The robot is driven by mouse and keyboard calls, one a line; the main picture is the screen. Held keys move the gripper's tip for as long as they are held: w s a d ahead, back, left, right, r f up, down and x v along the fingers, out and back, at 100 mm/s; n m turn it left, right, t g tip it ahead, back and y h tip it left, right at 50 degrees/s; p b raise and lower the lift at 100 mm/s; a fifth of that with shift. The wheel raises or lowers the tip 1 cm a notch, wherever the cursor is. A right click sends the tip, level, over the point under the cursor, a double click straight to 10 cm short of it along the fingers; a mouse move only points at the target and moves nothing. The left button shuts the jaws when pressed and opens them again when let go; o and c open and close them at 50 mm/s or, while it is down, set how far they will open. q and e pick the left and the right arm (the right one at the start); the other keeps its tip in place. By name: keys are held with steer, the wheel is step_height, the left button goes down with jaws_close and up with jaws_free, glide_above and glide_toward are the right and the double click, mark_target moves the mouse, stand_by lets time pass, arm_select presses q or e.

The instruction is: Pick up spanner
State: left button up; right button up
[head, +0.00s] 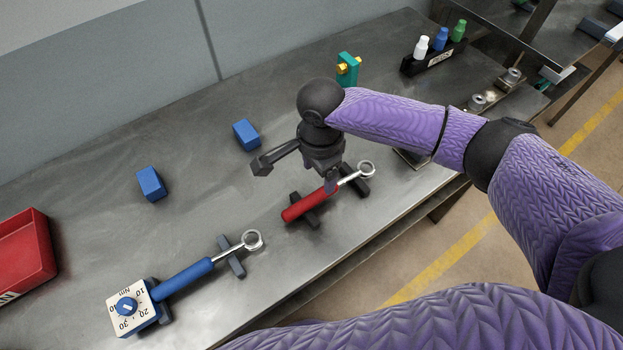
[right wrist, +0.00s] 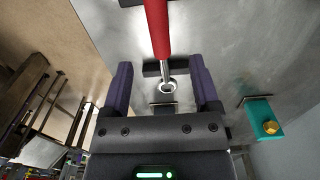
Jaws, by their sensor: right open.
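The red-handled spanner (head: 308,204) has a silver shank and ring end and lies across two dark rests on the steel table. It also shows in the right wrist view, with its red handle (right wrist: 157,28) at the top and its ring between my fingers lower down. My right gripper (head: 330,182) is above the spanner, over the join of handle and shank. In the right wrist view its two fingers (right wrist: 160,68) stand apart on either side of the shank. It is open; whether it touches the spanner I cannot tell. My left gripper is not in view.
A blue-handled torque wrench (head: 183,278) with a dial lies at front left. Two blue blocks (head: 151,184) (head: 246,135) and a red bin (head: 22,258) stand on the table. A teal fixture (head: 347,69) and a bottle rack (head: 433,60) stand behind. The front edge is near.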

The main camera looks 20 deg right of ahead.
mark_target(318, 194)
step_height(318, 194, down, 7)
steer(key=shift+s+r+b, duration=0.15)
steer(key=shift+b, duration=0.95)
steer(key=shift+f, duration=0.45)
steer(key=shift+c, duration=0.3)
steer(key=c, duration=1)
steer(key=shift+r, duration=0.1)
